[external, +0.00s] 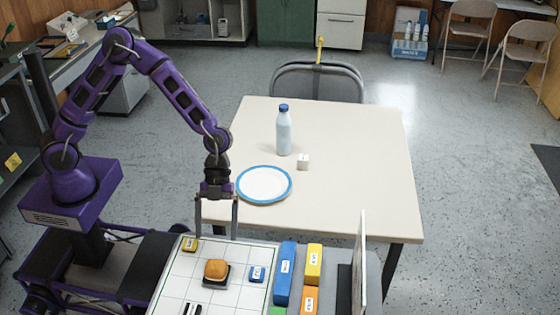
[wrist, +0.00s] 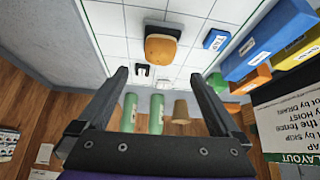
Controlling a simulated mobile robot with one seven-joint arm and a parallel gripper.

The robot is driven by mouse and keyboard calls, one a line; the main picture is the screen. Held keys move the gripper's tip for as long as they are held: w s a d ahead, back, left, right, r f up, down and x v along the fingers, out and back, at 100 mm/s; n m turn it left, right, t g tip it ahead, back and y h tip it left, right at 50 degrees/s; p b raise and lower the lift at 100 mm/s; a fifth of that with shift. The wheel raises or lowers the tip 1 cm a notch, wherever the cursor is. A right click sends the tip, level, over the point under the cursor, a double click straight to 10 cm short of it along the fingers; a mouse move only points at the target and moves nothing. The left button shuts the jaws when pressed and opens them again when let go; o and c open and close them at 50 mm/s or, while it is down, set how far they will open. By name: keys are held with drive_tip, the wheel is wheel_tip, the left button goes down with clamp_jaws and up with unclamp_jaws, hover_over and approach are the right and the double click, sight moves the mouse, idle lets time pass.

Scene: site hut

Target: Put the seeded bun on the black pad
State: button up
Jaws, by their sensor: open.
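The round orange-brown bun (external: 216,268) sits on the dark square black pad (external: 210,284) on a white gridded board. Seeds are too small to make out. In the wrist view the bun (wrist: 161,50) is just beyond the fingers, with a dark edge of the black pad (wrist: 163,25) showing past it; the bun hides most of the pad. My gripper (external: 217,236) points down, open and empty, over the board's far edge, behind the bun in the external view and apart from it. In the wrist view nothing is between the fingers of my gripper (wrist: 158,74).
The table behind holds a plate (external: 264,184) and bottle (external: 284,132).

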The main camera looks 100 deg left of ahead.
drive_tip(key=shift+v, duration=1.45)
drive_tip(key=shift+r, duration=0.1)
